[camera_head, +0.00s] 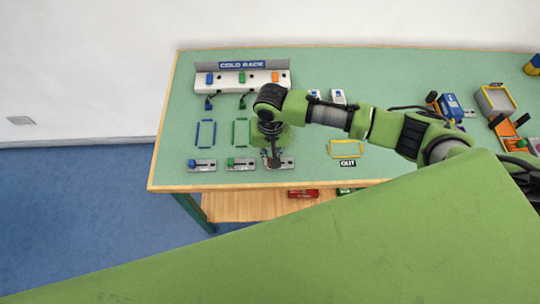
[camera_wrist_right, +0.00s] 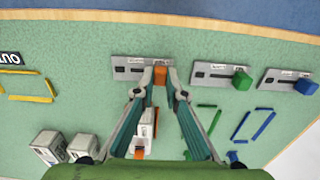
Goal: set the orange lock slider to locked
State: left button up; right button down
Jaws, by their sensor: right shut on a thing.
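The orange lock slider's knob (camera_wrist_right: 160,75) is between the fingertips of my right gripper (camera_wrist_right: 160,92) in the wrist view. The fingers are closed on it. The knob stands at the right part of its grey slotted plate (camera_wrist_right: 128,69), whose other end shows bare slot. In the head view my right gripper (camera_head: 272,158) comes down over this plate (camera_head: 287,162) at the table's front edge and hides the knob. The small plate markings are too small to read. My left gripper is not in view.
The green slider (camera_head: 230,162) and blue slider (camera_head: 191,162) sit left of it. The cold rack (camera_head: 240,78) stands at the back. A white unit with orange (camera_wrist_right: 143,135) lies between my fingers' bases in the wrist view. The yellow OUT frame (camera_head: 345,149) is to the right.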

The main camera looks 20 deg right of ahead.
aim_at(285, 163)
jog(key=d+p, duration=0.1)
jog(key=d, duration=0.1)
jog(key=s+d+p, duration=0.1)
jog(key=shift+s+d+r, duration=0.1)
jog(key=shift+d+r, duration=0.1)
jog(key=shift+d, duration=0.15)
jog(key=shift+d+f, duration=0.15)
jog(key=shift+d, duration=0.1)
jog(key=shift+f, duration=0.1)
jog(key=c, duration=2)
grip_release()
jog(key=shift+c, duration=0.2)
